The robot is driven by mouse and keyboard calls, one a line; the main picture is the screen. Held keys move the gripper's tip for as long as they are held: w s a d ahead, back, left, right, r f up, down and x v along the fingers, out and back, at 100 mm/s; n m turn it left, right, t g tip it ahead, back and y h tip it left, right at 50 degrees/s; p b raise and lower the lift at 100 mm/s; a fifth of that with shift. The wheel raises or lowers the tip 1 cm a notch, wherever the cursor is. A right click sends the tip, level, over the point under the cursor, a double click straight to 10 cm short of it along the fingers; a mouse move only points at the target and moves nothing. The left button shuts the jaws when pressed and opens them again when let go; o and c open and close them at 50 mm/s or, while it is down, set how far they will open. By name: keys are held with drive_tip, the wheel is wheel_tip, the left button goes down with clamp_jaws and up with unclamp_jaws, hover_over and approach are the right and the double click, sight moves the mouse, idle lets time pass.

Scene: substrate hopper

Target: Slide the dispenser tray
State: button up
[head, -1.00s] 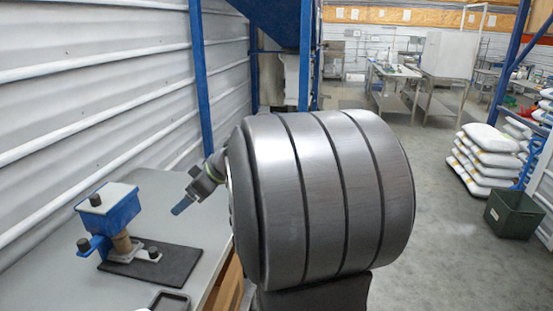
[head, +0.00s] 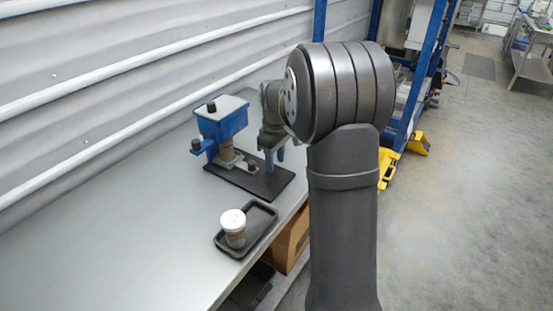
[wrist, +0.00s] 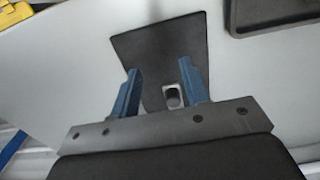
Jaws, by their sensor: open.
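The dispenser is a blue hopper (head: 222,122) with a pale lid and dark knobs, standing on a black base mat (head: 270,187) on the bench. Its grey metal dispenser tray (head: 239,161) sticks out low toward the right and carries a small dark knob (head: 251,168). My gripper (head: 276,163), with blue fingers pointing down, is over the mat just right of the knob. In the wrist view the open fingers (wrist: 160,72) stand apart over the mat, with the tray's metal end and knob (wrist: 173,96) visible between them, nearer the right finger. Contact cannot be told.
A black shallow tray (head: 262,216) holding a white-lidded jar (head: 234,221) stands nearer on the bench (head: 150,225). The corrugated wall (head: 120,75) runs behind the bench. The bench left of the dispenser is clear.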

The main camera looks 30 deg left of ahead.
hover_over(252, 162)
drive_tip(key=shift+d, duration=0.2)
drive_tip(key=f, duration=0.3)
drive_tip(key=shift+s+a+f, duration=0.1)
drive_tip(key=shift+a+f, duration=0.1)
drive_tip(key=shift+f, duration=0.8)
drive_tip(key=c, duration=0.7)
drive_tip(key=shift+o, duration=0.2)
drive_tip(key=shift+d, duration=4.85)
